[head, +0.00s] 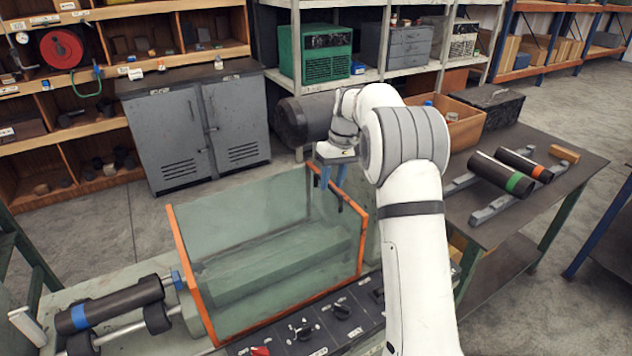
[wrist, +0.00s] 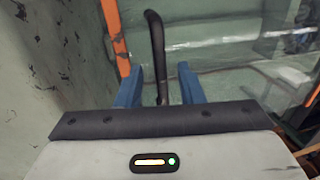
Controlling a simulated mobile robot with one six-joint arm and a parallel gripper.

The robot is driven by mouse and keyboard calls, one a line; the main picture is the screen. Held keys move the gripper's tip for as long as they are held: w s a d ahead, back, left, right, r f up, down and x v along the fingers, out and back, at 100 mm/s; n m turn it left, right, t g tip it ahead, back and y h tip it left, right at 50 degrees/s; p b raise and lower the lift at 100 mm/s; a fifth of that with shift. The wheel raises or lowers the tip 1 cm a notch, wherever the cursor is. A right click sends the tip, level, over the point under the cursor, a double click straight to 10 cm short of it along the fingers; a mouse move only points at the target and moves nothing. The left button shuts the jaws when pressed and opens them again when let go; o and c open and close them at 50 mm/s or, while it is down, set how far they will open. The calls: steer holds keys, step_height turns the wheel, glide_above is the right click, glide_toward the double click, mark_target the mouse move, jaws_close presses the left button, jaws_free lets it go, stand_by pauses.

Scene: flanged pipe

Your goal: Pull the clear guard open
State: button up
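The clear guard (head: 240,218) is a see-through box with orange edges, standing over a grey-green machine bed. In the wrist view its orange edge (wrist: 116,38) and clear panel (wrist: 225,60) lie beyond the fingers. A black bar handle (wrist: 156,45) with a bent top stands between my blue fingers in the wrist view. My gripper (head: 332,180) is at the guard's right end in the head view. In the wrist view my gripper (wrist: 161,85) is open, with a visible gap on each side of the handle. The handle is hard to make out in the head view.
A control panel (head: 335,318) with knobs runs along the machine's front. A dark roller with a blue band (head: 110,305) lies at left. Dark rollers (head: 502,172) rest on a table at right. A grey cabinet (head: 200,130) and shelves stand behind, with open floor before them.

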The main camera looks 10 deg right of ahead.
step_height(320, 180, up, 8)
steer(key=d, duration=0.1)
steer(key=shift+w+d+f+b, duration=0.2)
steer(key=shift+w+b, duration=0.1)
steer(key=shift+b, duration=0.1)
steer(key=shift+r, duration=0.1)
steer(key=s+a+r+m+t+h, duration=0.1)
steer(key=s+r, duration=0.2)
steer(key=s, duration=0.7)
steer(key=s+r+m+t, duration=0.1)
steer(key=s+r+m, duration=0.1)
steer(key=s, duration=0.8)
steer(key=s+f+t, duration=0.1)
steer(key=s+f, duration=0.3)
steer(key=s, duration=0.5)
steer(key=s+f+m+t+h, duration=0.1)
steer(key=s+f, duration=0.3)
steer(key=s, duration=0.5)
steer(key=shift+s+m, duration=0.3)
steer(key=shift+s, duration=0.1)
